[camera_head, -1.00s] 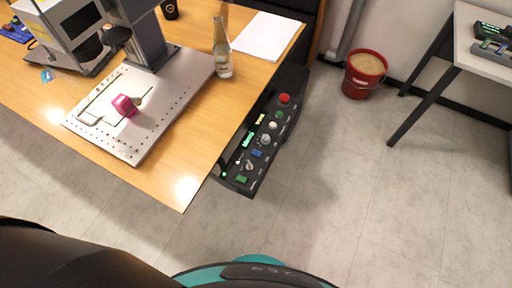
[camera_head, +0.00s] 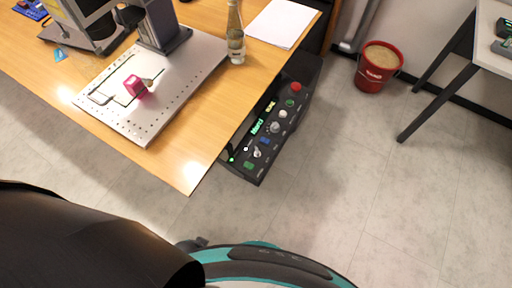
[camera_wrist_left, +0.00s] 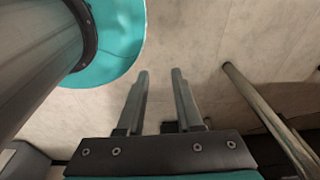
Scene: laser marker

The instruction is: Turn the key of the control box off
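The black control box (camera_head: 268,140) hangs at the right edge of the wooden table in the head view. Its sloped panel has a red button (camera_head: 296,87), a silver knob (camera_head: 275,127), lit green displays and several coloured buttons. A small silver part that looks like the key (camera_head: 257,153) sits near the lower end, above a green button (camera_head: 248,165); its exact angle is too small to tell. My left gripper (camera_wrist_left: 160,73) shows in the left wrist view with its two fingers apart and nothing between them. It is away from the box. My right gripper is not in view.
The wooden table (camera_head: 190,160) carries the laser marker's metal plate (camera_head: 160,108) with a pink object (camera_head: 135,86), a glass bottle (camera_head: 235,40) and white paper (camera_head: 279,23). A red bucket (camera_head: 373,72) stands on the floor. The floor around the box's right side is clear.

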